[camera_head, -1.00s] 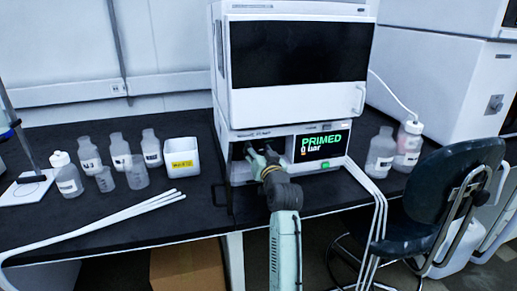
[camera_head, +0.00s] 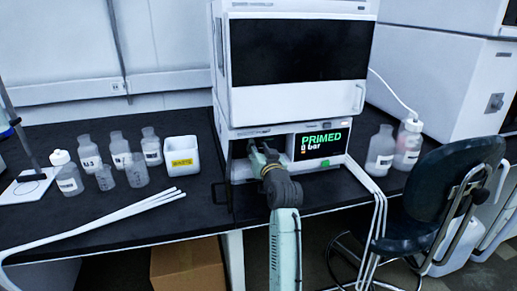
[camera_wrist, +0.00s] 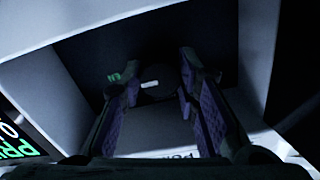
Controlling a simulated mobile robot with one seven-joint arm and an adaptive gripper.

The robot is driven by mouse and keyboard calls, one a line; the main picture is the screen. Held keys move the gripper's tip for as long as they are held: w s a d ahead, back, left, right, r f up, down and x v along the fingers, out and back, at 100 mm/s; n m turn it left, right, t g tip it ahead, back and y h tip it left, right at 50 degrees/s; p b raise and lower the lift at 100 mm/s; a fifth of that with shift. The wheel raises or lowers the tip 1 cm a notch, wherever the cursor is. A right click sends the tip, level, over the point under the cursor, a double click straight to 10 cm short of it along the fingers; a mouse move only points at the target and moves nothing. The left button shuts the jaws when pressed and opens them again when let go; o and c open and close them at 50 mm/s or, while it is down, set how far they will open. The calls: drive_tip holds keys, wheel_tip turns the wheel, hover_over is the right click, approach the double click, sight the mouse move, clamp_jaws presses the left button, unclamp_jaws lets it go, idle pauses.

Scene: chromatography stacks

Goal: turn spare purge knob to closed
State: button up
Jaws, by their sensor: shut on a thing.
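The knob (camera_wrist: 156,90) is a dark round shape inside the recess of the pump module. A short white mark on its face lies nearly level in the wrist view. My gripper (camera_wrist: 155,72) has one finger on each side of the knob and is shut on it; the exact contact is too dark to see. In the head view my gripper (camera_head: 259,150) reaches into the left recess of the module, and my arm hides the knob there. The display (camera_head: 321,144) beside it reads PRIMED and 0 bar.
The white instrument stack (camera_head: 225,90) rises above the recess. White recess walls stand close around my fingers. Several bottles and a white box (camera_head: 181,157) stand to the left on the black bench. White tubes (camera_head: 372,190) hang at the right, near a dark chair (camera_head: 460,175).

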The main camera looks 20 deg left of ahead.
drive_tip(key=shift+n+b, duration=0.3)
drive_tip(key=n+b, duration=0.2)
drive_tip(key=n, duration=0.1)
drive_tip(key=shift+f+n+b, duration=0.15)
drive_tip(key=shift+n+b, duration=0.2)
drive_tip(key=shift+n, duration=0.05)
drive_tip(key=n+b, duration=0.3)
drive_tip(key=n, duration=0.2)
drive_tip(key=n+b, duration=0.2)
drive_tip(key=n, duration=0.2)
drive_tip(key=shift+n+b, duration=0.3)
drive_tip(key=shift+n, duration=0.1)
drive_tip(key=shift+n+b, duration=0.75)
drive_tip(key=shift+n, duration=1.05)
drive_tip(key=o, duration=1.2)
drive_tip(key=shift+c, duration=0.2)
